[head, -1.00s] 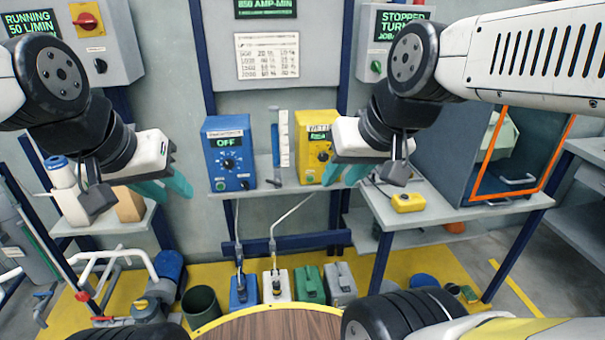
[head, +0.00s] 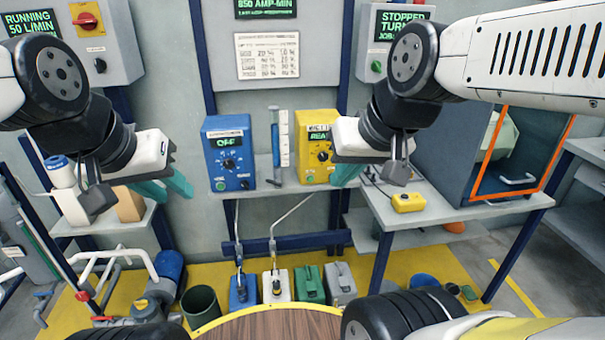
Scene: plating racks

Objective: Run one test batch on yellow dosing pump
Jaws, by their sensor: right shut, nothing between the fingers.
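The yellow dosing pump (head: 314,150) stands on the wall shelf, with a dial and a lit green display that is partly covered and seems to begin "REA". My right gripper (head: 347,174) is shut and empty at the pump's lower right; it hides that side, and I cannot tell whether it touches. A clear measuring tube (head: 284,138) with blue in it stands left of the pump. The blue dosing pump (head: 229,155) reads OFF. My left gripper (head: 167,189) is open and empty, left of the blue pump.
A yellow button box (head: 408,202) lies on the right bench beside an orange-framed cabinet (head: 480,150). Several canisters, including a white one (head: 276,286), stand on the yellow floor below the shelf. A round wooden top (head: 270,325) is in front.

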